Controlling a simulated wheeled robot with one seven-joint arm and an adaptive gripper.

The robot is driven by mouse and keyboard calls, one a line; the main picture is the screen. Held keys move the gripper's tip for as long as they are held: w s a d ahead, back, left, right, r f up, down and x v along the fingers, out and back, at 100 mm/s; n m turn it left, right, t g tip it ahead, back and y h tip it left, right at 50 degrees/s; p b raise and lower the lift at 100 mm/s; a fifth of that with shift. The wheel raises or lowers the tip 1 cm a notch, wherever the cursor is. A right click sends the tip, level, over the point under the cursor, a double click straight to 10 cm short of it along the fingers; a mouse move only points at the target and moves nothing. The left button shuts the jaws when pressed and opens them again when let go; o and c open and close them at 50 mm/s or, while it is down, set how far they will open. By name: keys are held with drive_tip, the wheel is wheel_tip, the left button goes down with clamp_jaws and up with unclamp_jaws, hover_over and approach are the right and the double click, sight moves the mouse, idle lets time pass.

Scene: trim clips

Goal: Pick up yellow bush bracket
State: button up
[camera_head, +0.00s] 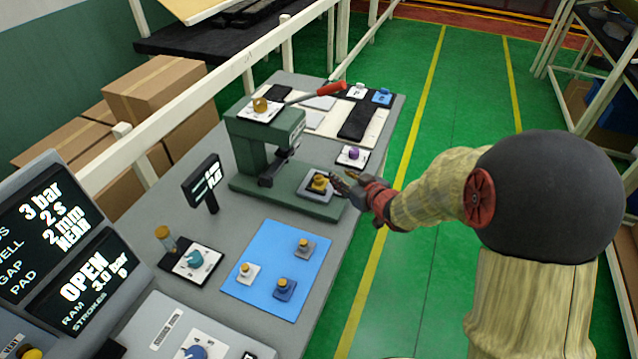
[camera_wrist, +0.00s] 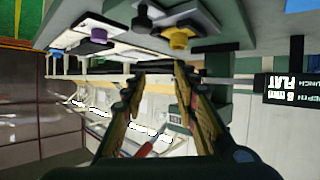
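A yellow bush (camera_head: 319,182) sits upright on a pale plate at the foot of the green press. A yellow bush (camera_wrist: 179,38) on a grey base also shows at the top of the wrist view, which looks upside down. My gripper (camera_head: 345,183) is just right of the press plate, close to the bush and apparently apart from it. In the wrist view my gripper's fingers (camera_wrist: 157,76) are spread with nothing between them. Three small brackets with yellow bushes stand on the blue mat (camera_head: 262,245): a white one (camera_head: 247,271), a grey one (camera_head: 306,247) and a blue one (camera_head: 285,287).
A purple knob (camera_head: 354,153) sits on a plate behind my gripper. A small black sign (camera_head: 203,183) stands left.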

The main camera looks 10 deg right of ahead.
sight(321, 178)
drive_tip(key=a+f+y, duration=0.2)
drive_tip(key=f, duration=0.1)
drive_tip(key=shift+w+f, duration=0.1)
drive_tip(key=shift+w, duration=0.1)
drive_tip(key=b+x, duration=0.2)
drive_tip(key=x, duration=0.5)
drive_tip(key=shift+a+f+b, duration=0.15)
drive_tip(key=shift+f+b, duration=0.05)
drive_tip(key=shift+b, duration=0.15)
drive_tip(key=shift+w, duration=0.2)
drive_tip(key=c, duration=0.3)
drive_tip(key=c, duration=0.4)
clamp_jaws()
